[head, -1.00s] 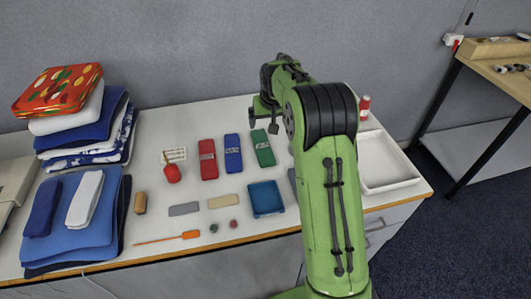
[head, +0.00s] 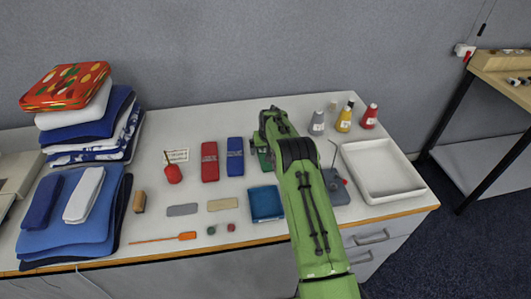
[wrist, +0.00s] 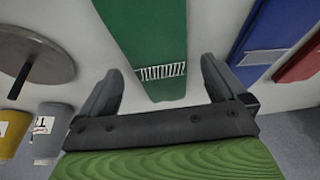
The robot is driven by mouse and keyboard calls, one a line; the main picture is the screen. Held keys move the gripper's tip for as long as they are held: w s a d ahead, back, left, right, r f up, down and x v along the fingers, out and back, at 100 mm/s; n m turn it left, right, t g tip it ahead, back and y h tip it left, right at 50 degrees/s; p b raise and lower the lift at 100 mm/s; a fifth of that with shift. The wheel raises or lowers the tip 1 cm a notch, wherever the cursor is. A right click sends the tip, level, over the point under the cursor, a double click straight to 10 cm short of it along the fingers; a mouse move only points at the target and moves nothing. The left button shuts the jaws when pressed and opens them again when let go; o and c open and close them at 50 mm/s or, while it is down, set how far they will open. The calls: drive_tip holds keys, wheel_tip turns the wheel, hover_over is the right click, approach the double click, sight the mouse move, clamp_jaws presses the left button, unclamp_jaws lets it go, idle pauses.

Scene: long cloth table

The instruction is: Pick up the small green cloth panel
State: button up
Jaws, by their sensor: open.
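The small green cloth panel (wrist: 150,30) runs from the top of the wrist view down between my fingers, with a pale striped label near its end. In the head view the green panel (head: 264,159) is mostly hidden behind my arm, beside a blue panel (head: 235,156). My gripper (wrist: 161,66) is open, with one finger on each side of the panel's label end. I cannot tell its height above the panel. No grip on the panel shows. In the head view my fingers are hidden by the arm.
A red panel (head: 209,161) lies left of the blue one. A grey base with a thin post (head: 336,187) stands right of my arm. Several spools (head: 343,118) stand behind it, near a white tray (head: 382,170). Folded cloths (head: 75,215) are at left.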

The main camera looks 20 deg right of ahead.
drive_tip(key=shift+w+f, duration=0.15)
drive_tip(key=shift+f, duration=0.2)
drive_tip(key=shift+r, duration=0.1)
